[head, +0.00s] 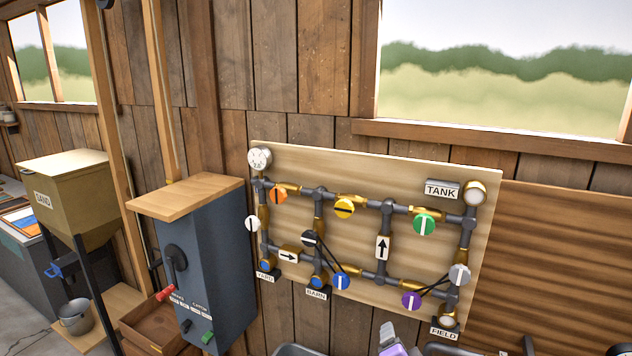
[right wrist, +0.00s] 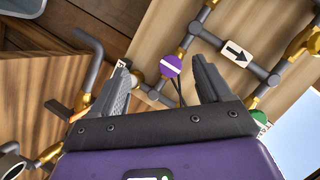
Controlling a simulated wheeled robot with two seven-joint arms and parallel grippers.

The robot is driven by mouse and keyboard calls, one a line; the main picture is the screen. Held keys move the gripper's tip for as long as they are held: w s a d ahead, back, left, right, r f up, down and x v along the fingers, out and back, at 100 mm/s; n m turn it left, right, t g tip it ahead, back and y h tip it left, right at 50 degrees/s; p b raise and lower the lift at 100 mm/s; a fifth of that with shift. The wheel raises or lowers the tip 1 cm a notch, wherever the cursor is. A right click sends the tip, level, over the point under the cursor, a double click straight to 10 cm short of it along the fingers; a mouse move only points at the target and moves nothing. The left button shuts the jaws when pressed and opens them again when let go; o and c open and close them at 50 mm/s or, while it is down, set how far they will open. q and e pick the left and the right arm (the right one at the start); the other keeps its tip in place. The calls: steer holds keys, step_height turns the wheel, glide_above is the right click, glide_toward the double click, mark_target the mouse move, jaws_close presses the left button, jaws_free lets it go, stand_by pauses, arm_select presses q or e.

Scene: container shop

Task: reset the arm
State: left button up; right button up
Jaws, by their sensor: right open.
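My right gripper (right wrist: 160,63) is open in the right wrist view, with its two dark fingers apart and nothing seen between them but background. A purple round handle (right wrist: 170,65) on the pipe board shows beyond the gap; I cannot tell how far it is. Part of my right gripper (head: 392,342) also shows at the bottom edge of the head view, below the pipe board (head: 350,225). The purple handle (head: 411,300) is above and right of it there. My left gripper is in neither view.
The board carries brass and grey pipes with coloured round handles, including a green one (head: 424,224). A dark blue cabinet (head: 208,262) with a red-handled lever stands left of the board. A sand hopper (head: 68,200) and a metal bucket (head: 76,317) are farther left.

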steer(key=s+a+f+n+g+y, duration=0.1)
steer(key=s+a+f+n+g, duration=0.15)
steer(key=f, duration=0.65)
steer(key=s+a+f+n+g+y, duration=0.1)
steer(key=s+f+n+g+y, duration=0.15)
steer(key=f, duration=0.55)
steer(key=s+a+f+n+g+y, duration=0.1)
steer(key=s+f+g, duration=0.15)
steer(key=f, duration=0.65)
steer(key=s+a+f+n+g+y, duration=0.1)
steer(key=s+f+n+g, duration=0.1)
steer(key=s+f, duration=0.4)
steer(key=s+a+f+n+g+y, duration=0.1)
steer(key=s+f+g, duration=0.3)
steer(key=s, duration=0.9)
step_height(320, 180, down, 2)
steer(key=shift+a+f+n, duration=0.1)
steer(key=shift+a+n, duration=0.4)
steer(key=shift+a, duration=0.3)
